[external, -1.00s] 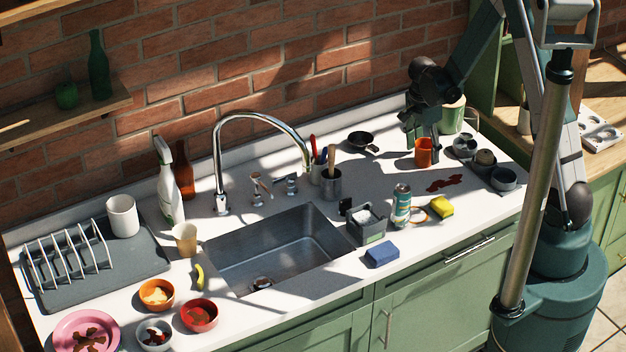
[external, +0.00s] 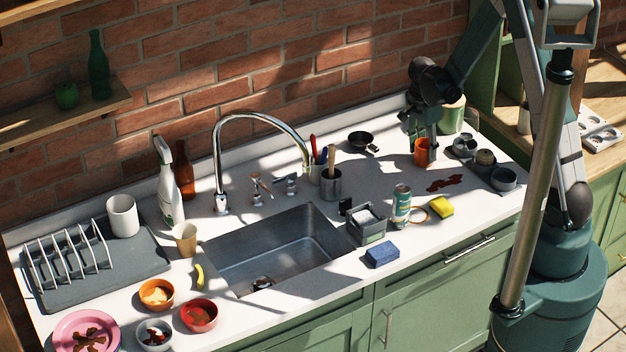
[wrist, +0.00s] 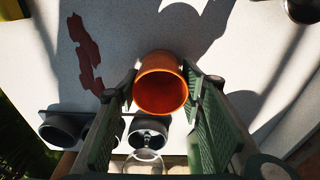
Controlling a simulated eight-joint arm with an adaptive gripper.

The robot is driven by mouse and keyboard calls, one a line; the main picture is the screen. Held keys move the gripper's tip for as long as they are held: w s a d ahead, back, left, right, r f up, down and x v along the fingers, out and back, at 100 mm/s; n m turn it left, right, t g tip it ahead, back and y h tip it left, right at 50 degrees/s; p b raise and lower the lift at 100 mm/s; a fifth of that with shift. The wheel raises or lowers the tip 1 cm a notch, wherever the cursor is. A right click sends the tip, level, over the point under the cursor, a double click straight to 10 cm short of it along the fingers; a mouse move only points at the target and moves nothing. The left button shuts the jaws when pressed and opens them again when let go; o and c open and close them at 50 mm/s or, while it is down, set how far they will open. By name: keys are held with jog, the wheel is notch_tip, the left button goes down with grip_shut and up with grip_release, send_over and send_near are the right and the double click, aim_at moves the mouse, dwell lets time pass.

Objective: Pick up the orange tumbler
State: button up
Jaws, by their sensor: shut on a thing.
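The orange tumbler (external: 421,156) stands upright at the right part of the white counter. In the wrist view the tumbler (wrist: 161,72) sits between the two green fingers, with its open mouth toward the camera. My gripper (external: 422,140) comes down on it from above. In the wrist view my gripper (wrist: 160,84) has its fingertips at either side of the cup, closed on its walls. The tumbler appears to rest on the counter; I cannot see its underside.
A dark tray with cups (external: 502,178) is right of the tumbler, and a green canister (external: 452,117) stands behind it. A dark red stain (external: 446,183) and a yellow sponge (external: 441,207) lie in front.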

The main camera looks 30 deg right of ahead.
jog(key=shift+r, duration=0.15)
notch_tip(320, 180, up, 10)
jog(key=shift+b, duration=0.35)
dwell(0.5)
jog(key=shift+w, duration=0.15)
dwell(0.5)
